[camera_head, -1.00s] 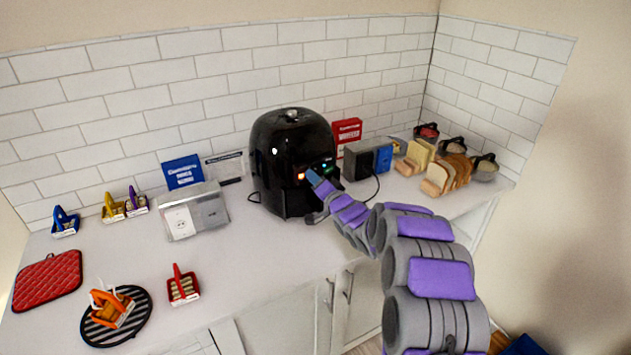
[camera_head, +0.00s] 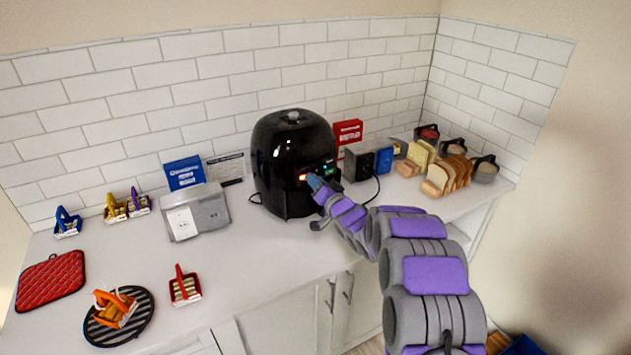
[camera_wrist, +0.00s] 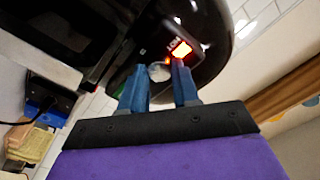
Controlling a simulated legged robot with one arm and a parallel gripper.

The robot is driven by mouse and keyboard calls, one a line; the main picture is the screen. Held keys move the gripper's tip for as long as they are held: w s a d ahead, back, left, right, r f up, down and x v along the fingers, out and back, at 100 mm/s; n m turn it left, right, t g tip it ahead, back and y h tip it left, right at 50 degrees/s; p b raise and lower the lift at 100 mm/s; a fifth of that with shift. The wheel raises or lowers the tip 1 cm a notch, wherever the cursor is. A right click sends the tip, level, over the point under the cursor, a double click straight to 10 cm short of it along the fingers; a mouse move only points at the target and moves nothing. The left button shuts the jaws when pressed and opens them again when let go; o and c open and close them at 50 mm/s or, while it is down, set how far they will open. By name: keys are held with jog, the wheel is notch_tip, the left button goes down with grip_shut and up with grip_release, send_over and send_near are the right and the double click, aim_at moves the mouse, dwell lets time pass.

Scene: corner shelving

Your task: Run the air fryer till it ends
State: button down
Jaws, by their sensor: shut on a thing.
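The black air fryer (camera_head: 285,150) stands upright on the counter against the tiled wall. Its front panel carries a lit red-orange lamp and a green light (camera_head: 328,172). In the wrist view the lit lamp (camera_wrist: 182,49) with lettering above it glows just beyond my right finger. My gripper (camera_head: 314,182) is at the panel. In the wrist view its two blue fingers (camera_wrist: 160,66) are at either side of a small round grey knob (camera_wrist: 159,73) and closed on it. In the head view my fingers hide the knob.
A silver box (camera_head: 195,212) stands left of the fryer, and a grey appliance (camera_head: 358,164) to its right. Sliced bread (camera_head: 448,177) lies farther right. A red caddy (camera_head: 184,287), a striped round mat (camera_head: 94,328) and a red pad (camera_head: 50,280) lie at front left. The middle counter is clear.

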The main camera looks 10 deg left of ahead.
jog(key=shift+d+f+n+g+y+b, duration=0.35)
jog(key=shift+n+b, duration=0.7)
jog(key=shift+n, duration=2.7)
jog(key=shift+a+n+g+y+b, duration=0.25)
jog(key=shift+n+y+b, duration=0.6)
jog(key=shift+n, duration=2.85)
jog(key=shift+f+n+g+y+b, duration=0.2)
jog(key=shift+n+b, duration=1.05)
jog(key=shift+n, duration=2.5)
jog(key=c, duration=0.8)
grip_release()
jog(key=shift+r, duration=0.2)
jog(key=shift+r, duration=0.1)
jog(key=p+v, duration=0.1)
jog(key=v, duration=0.7)
jog(key=p+v, duration=0.2)
jog(key=v, duration=0.7)
jog(key=shift+f, duration=0.25)
